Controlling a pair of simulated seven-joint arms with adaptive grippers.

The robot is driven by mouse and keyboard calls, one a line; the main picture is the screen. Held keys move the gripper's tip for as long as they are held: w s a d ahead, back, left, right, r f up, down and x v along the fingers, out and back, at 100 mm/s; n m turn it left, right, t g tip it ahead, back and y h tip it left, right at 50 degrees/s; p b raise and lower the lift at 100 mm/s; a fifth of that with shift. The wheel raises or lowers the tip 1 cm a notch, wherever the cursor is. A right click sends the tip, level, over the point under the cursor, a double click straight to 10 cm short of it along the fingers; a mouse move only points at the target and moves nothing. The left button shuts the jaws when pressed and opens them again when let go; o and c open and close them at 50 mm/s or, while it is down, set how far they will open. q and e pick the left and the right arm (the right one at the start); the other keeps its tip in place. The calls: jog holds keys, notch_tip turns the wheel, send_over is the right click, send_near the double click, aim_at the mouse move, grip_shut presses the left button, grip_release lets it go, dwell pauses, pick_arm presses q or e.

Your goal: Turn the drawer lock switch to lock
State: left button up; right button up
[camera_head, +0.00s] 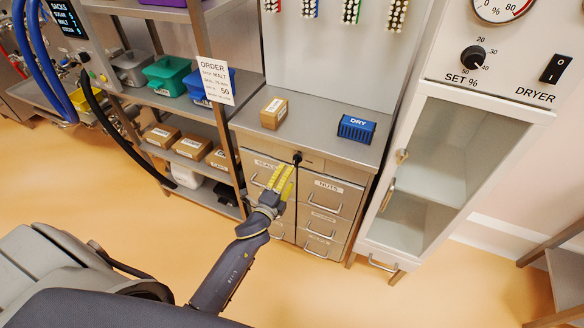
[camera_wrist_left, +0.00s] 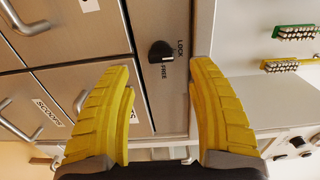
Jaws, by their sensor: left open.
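The drawer lock switch (camera_head: 297,157) is a small black knob on the top front strip of the metal drawer cabinet (camera_head: 326,166). In the left wrist view the black knob (camera_wrist_left: 160,51) sits between the printed words LOCK and FREE, and its small white mark appears on the FREE side. My left gripper (camera_head: 284,174) has yellow fingers and is in front of the cabinet, just below the knob in the head view. In the left wrist view my left gripper (camera_wrist_left: 160,72) is open and empty, with the knob beyond and between the fingertips, apparently untouched. My right gripper is out of view.
A cardboard box (camera_head: 274,113) and a blue DRY block (camera_head: 356,128) stand on the cabinet top. Drawer handles (camera_head: 318,234) stick out below. A shelf rack (camera_head: 190,110) stands left, the dryer cabinet (camera_head: 430,150) right. The floor in front is clear.

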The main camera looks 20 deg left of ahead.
pick_arm(q)
jog(key=shift+s, duration=2.25)
jog(key=s+f+n+g, duration=0.3)
jog(key=s+f+n, duration=0.15)
jog(key=f, duration=0.75)
jog(key=s+f+n+g, duration=0.3)
jog(key=s+f, duration=0.3)
jog(key=f, duration=0.7)
jog(key=s+f+n+g, duration=0.3)
jog(key=s+f, duration=0.3)
jog(key=f, duration=0.6)
jog(key=s+f+n+g, duration=0.1)
jog(key=s+f, duration=0.4)
jog(key=s, duration=0.6)
jog(key=s+f+n+g, duration=0.1)
jog(key=s+f+g, duration=0.3)
jog(key=s, duration=0.7)
jog(key=s+f+n+g, duration=0.2)
jog(key=s+f, duration=0.6)
jog(key=s, duration=0.4)
jog(key=shift+d+g, duration=0.3)
jog(key=shift+d, duration=0.05)
